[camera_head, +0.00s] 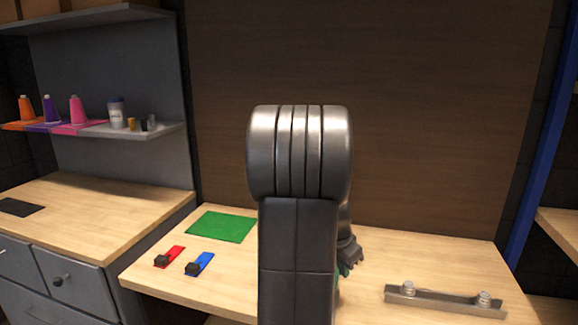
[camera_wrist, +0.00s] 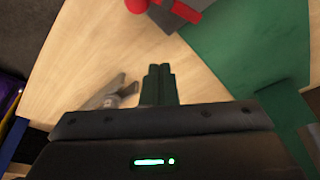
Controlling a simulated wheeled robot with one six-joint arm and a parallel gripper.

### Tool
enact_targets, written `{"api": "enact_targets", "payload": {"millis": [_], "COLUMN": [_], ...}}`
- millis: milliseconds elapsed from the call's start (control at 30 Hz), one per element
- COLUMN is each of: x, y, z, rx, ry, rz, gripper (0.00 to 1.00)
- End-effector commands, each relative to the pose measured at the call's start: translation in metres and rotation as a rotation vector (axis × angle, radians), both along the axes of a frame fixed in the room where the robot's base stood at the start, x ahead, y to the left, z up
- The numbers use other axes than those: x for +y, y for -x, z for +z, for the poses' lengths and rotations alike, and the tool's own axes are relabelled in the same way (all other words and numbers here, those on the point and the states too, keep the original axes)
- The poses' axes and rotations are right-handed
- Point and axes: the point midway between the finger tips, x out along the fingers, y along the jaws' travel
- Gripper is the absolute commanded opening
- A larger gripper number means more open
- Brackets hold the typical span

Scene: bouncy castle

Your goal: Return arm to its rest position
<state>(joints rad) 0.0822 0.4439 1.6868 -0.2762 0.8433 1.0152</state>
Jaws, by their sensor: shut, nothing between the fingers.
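My arm stands upright in the middle of the head view and hides part of the workbench (camera_head: 385,265) behind it. My gripper is mostly hidden there; a dark jointed part shows at the arm's right side. In the wrist view my gripper (camera_wrist: 158,84) has its two dark green fingers together, with nothing between them. The fingers are over or near the light wood top; their exact height cannot be told.
A metal bar with two bolts (camera_head: 445,301) lies right. A shelf (camera_head: 165,131) holds coloured cones. In the wrist view, a green surface (camera_wrist: 255,45) fills the upper right.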

Motion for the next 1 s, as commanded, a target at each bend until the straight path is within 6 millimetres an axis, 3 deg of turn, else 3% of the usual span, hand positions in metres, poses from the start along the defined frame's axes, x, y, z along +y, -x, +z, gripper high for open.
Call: {"api": "enact_targets", "payload": {"millis": [600,667,1000], "x": [-0.006,-0.008,0.001], "y": [-0.015,-0.020,-0.005], "z": [-0.001,0.007,0.048], "rx": [-0.044,-0.053,-0.047], "ry": [0.040,0.044,0.041], "rz": [0.454,0.457,0.455], "gripper": [0.00,0.00,0.00]}}
